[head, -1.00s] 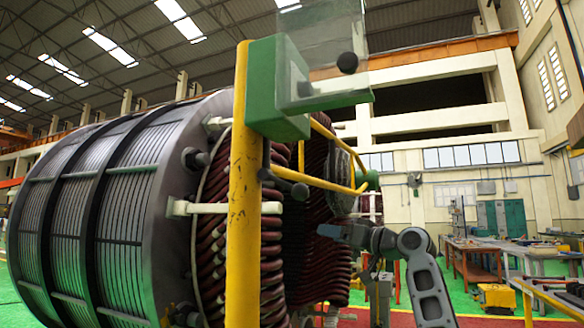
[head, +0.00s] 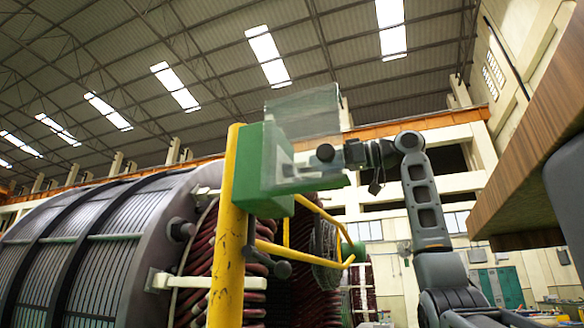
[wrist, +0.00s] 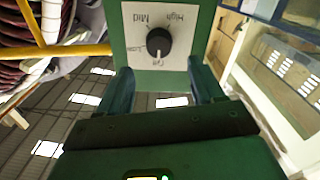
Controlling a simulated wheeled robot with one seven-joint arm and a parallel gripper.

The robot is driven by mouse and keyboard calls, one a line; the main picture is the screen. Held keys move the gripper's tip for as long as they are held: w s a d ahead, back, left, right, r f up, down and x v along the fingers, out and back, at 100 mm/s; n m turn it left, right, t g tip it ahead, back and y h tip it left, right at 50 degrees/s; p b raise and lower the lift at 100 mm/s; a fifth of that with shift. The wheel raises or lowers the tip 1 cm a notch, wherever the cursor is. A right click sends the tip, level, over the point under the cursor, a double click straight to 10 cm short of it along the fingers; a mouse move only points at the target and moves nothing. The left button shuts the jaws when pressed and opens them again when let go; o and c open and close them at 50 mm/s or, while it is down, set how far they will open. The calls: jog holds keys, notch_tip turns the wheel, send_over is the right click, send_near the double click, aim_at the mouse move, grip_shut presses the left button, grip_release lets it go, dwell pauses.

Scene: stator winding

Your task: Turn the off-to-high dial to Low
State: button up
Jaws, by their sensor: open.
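The off-to-high dial is a black round knob (wrist: 158,42) on a white plate (wrist: 182,18) with Off, Low, Mid and High labels, upside down in the wrist view. A small pale mark on the knob faces the Off label. In the head view my gripper (head: 355,153) is just right of the knob.
A clear panel (head: 305,113) stands at the box beside the dial. The yellow post (head: 228,270) and a bent yellow rail (head: 315,258) are below it. The large stator (head: 90,245) fills the left. A brown wooden edge (head: 540,130) is at the right.

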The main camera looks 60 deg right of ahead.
jog(key=w+p, duration=0.1)
jog(key=w, duration=0.6)
jog(key=shift+w+a+p, duration=0.15)
jog(key=shift+a+p, duration=0.1)
jog(key=shift+p, duration=0.15)
jog(key=shift+f, duration=0.1)
jog(key=c, duration=1.1)
jog(key=shift+o, duration=0.2)
